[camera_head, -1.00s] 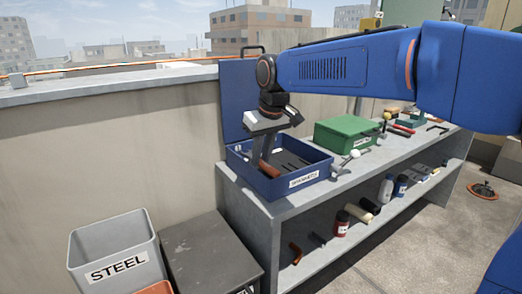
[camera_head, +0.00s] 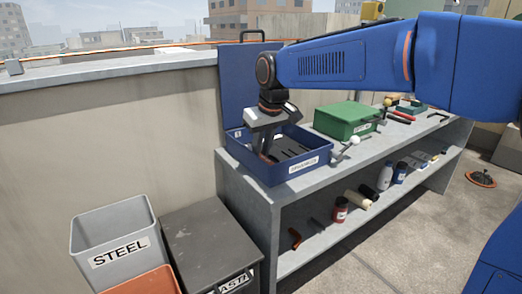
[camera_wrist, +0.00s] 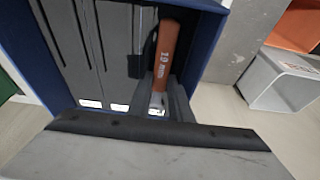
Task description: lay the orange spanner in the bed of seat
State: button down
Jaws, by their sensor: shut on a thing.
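The orange spanner (camera_wrist: 168,48), marked 19 mm, shows in the wrist view at the right side of the blue toolbox (camera_wrist: 207,45). My gripper (camera_head: 268,157) reaches down into this open toolbox (camera_head: 291,179) in the head view. It is shut on the spanner, whose lower end is partly hidden by the fingers. Dark long beds (camera_wrist: 88,45) with white tags run along the toolbox floor, left of the spanner. The spanner lies nearly in line with them, over the rightmost strip. Whether it touches the floor I cannot tell.
A green box (camera_head: 346,121) and loose tools stand on the bench (camera_head: 262,190) to the right. The toolbox's raised lid (camera_head: 238,85) stands behind, by the wall. A grey STEEL bin (camera_head: 112,243), an orange bin (camera_head: 145,282) and a dark bin (camera_head: 208,245) stand at lower left.

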jog(key=shift+f, duration=0.45)
dwell(0.5)
